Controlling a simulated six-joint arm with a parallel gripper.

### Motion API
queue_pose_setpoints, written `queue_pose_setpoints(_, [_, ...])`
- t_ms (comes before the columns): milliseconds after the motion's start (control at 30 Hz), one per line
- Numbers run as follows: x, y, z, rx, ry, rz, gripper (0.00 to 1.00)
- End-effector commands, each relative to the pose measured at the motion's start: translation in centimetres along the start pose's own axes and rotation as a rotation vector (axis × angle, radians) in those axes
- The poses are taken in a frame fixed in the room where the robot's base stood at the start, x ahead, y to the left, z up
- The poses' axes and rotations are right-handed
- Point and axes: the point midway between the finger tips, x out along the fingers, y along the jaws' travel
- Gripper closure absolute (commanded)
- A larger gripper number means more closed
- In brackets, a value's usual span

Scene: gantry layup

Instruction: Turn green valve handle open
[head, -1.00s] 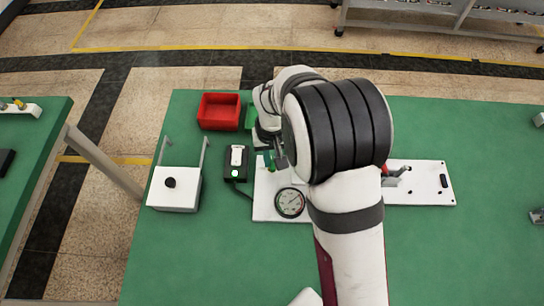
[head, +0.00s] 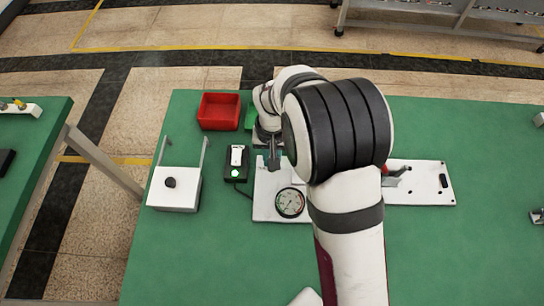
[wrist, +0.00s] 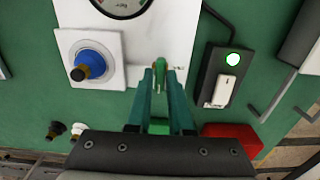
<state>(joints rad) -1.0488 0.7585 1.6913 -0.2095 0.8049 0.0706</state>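The green valve handle (wrist: 160,68) shows in the wrist view as a narrow upright piece between my fingertips, at the edge of the white panel (head: 263,206). My gripper (wrist: 161,80) has its two fingers close on either side of the handle and looks shut on it. In the head view my gripper (head: 273,163) points down at the panel's upper left part, and the handle cannot be made out there. A round gauge (head: 290,203) sits on the panel just below my gripper.
A black switch box (head: 237,163) with a lit green button stands left of the panel. A red bin (head: 219,111) is behind it. A white box with two rods (head: 174,189) is at the left. A blue knob (wrist: 90,65) shows in the wrist view. My arm hides the panel's middle.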

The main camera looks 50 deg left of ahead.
Motion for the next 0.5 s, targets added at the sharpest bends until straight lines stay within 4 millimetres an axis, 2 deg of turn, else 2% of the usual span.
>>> queue_pose_setpoints(33, [0.0,0.0,0.0,0.000,0.000,0.000,0.69])
queue_pose_setpoints(100, [0.0,0.0,0.0,-0.001,0.000,0.000,0.57])
queue_pose_setpoints(133, [0.0,0.0,0.0,-0.001,0.000,0.000,0.54])
queue_pose_setpoints(400, [-0.1,0.0,0.0,-0.002,0.001,0.000,0.54])
queue_pose_setpoints(500, [-1.1,0.0,-0.1,-0.002,0.003,0.000,0.54])
